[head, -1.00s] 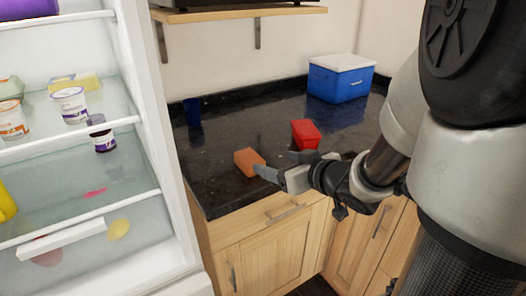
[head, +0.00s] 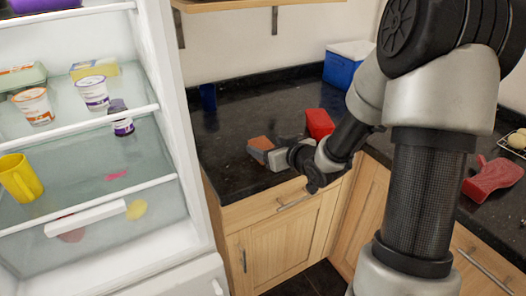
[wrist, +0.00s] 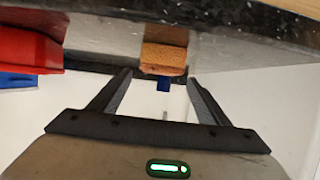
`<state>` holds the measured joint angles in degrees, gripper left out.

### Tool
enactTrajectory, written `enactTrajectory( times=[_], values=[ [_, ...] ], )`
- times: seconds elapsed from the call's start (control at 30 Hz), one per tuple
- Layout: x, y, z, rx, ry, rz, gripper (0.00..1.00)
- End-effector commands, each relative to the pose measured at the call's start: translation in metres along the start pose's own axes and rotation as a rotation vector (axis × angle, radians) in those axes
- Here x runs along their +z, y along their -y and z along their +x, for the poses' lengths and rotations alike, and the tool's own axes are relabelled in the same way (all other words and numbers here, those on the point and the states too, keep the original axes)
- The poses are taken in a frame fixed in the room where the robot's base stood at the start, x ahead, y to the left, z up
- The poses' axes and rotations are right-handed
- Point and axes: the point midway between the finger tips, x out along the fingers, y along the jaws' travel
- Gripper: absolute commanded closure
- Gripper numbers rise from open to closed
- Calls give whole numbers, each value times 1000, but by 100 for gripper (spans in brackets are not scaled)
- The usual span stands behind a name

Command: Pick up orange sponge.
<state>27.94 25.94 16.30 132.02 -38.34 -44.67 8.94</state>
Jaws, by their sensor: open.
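The orange sponge (head: 260,143) lies on the black granite counter near its front edge, partly hidden by my gripper in the head view. My gripper (head: 272,149) is low over the counter, right at the near side of the sponge. In the wrist view, which looks upside down, the sponge (wrist: 163,57) shows just beyond and between the tips of my open gripper (wrist: 160,77). Nothing is held. Whether a finger touches the sponge, I cannot tell.
A red box (head: 319,123) stands close right of my gripper. A blue cup (head: 208,97) and a blue cooler with a white lid (head: 343,68) stand farther back. An open fridge (head: 180,130) is at the left. A red object (head: 491,180) lies on the right counter.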

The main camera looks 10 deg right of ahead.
Motion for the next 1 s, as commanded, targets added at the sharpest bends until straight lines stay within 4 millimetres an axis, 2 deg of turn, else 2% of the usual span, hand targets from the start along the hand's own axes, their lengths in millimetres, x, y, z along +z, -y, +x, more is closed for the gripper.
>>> enactTrajectory(
  times=[0.3, 0.6, 0.67, 0.87, 0.9, 1.0],
  values=[
    [5, -1, 44, -1, 0, 1, 30],
    [3, -1, 50, 1, -1, 0, 30],
    [3, -1, 50, 1, -1, 1, 36],
    [3, -1, 50, 1, -1, 1, 70],
    [3, -1, 50, 1, -1, 1, 73],
    [4, -1, 50, 1, -1, 1, 73]
  ],
)
